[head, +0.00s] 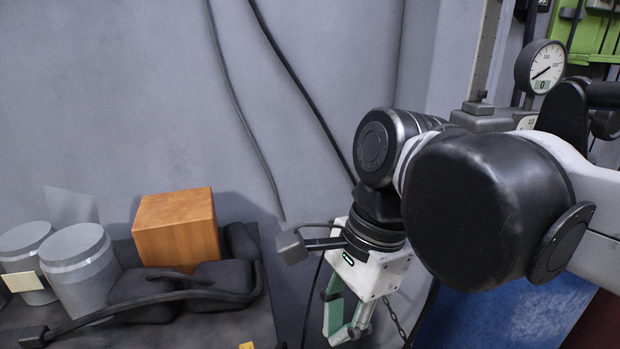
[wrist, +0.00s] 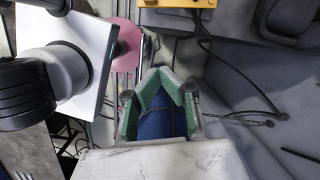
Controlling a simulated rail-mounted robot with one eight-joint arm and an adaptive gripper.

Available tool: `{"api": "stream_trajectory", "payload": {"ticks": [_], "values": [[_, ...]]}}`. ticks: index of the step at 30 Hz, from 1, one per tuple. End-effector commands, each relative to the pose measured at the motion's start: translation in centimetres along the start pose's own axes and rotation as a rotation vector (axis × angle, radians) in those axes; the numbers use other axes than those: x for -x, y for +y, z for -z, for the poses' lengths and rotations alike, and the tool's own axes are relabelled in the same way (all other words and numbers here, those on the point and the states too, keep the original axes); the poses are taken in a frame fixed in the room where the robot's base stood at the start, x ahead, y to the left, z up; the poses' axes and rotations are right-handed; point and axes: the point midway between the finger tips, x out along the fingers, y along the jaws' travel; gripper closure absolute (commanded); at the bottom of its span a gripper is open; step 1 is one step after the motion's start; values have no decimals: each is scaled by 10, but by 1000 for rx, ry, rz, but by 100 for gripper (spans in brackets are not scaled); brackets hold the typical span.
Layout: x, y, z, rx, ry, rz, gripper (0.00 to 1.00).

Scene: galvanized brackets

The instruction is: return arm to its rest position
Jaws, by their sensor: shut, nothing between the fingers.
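My gripper (head: 347,318) hangs fingers-down at the end of my arm in the head view, right of the table and in front of the grey wall. It has a white body and green fingers, with the lowest part near the bottom picture edge. In the wrist view my gripper (wrist: 161,73) shows its green and grey fingers meeting at the tips in a pointed arch. It is shut and empty. A blue surface shows through the gap between the fingers.
A dark table (head: 262,322) at lower left holds an orange-brown box (head: 177,228), grey canisters (head: 82,268) and black items. Cables (head: 283,62) hang along the wall. A dial gauge (head: 541,68) stands at upper right. A blue surface (head: 515,318) lies below my arm.

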Motion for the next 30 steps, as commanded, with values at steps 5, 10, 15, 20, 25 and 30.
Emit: {"api": "stream_trajectory", "payload": {"ticks": [5, 10, 15, 20, 25, 30], "values": [[-45, 3, 50, 220, 101, 122, 100], [-82, 8, 104, 496, 273, 214, 100], [-112, 18, 153, 764, 478, 236, 100], [-129, 27, 186, 956, 640, 204, 100], [-135, 32, 201, 1057, 726, 171, 100], [-134, 33, 203, 1076, 739, 164, 100]]}}
